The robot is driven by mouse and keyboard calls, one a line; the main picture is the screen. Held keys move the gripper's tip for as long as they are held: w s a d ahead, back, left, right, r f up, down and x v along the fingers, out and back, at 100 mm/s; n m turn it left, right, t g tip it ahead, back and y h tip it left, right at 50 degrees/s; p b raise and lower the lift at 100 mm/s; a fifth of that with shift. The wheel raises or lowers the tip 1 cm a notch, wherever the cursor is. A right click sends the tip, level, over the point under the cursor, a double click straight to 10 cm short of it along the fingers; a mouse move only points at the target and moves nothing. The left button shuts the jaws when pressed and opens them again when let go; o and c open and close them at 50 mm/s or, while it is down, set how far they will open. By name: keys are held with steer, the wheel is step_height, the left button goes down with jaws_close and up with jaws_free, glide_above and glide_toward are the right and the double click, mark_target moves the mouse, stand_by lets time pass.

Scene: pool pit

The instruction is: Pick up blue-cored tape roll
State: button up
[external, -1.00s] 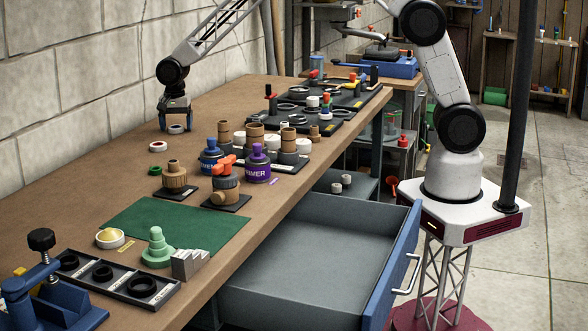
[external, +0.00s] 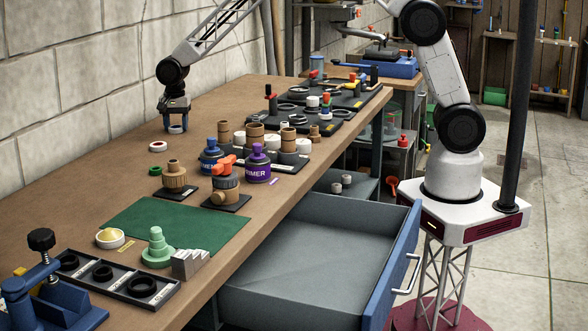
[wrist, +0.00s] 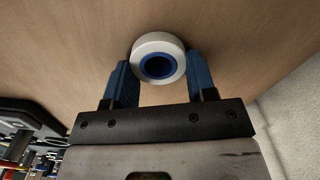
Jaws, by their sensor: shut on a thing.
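The blue-cored tape roll (wrist: 158,42) is a white ring with a blue inner core. My gripper (wrist: 159,68) is shut on it, with one blue finger against each side of the roll in the wrist view. In the external view my gripper (external: 175,128) is at the far part of the bench near the wall, fingers pointing down. The roll (external: 175,129) shows small and pale between the fingertips there. I cannot tell whether it still touches the bench top.
A white ring with a red core (external: 158,146) and a green ring (external: 155,170) lie on the bench nearer the camera. A blue jar (external: 210,156), a purple primer can (external: 257,166) and several fittings stand to the right.

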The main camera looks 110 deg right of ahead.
steer(key=shift+r, duration=0.75)
step_height(320, 180, up, 2)
steer(key=shift+r, duration=0.1)
steer(key=s+a, duration=0.2)
steer(key=s, duration=0.2)
steer(key=s+a+r, duration=0.1)
steer(key=s+a, duration=0.2)
steer(key=s, duration=0.2)
steer(key=s+a, duration=0.3)
steer(key=s, duration=0.2)
steer(key=shift+r, duration=0.15)
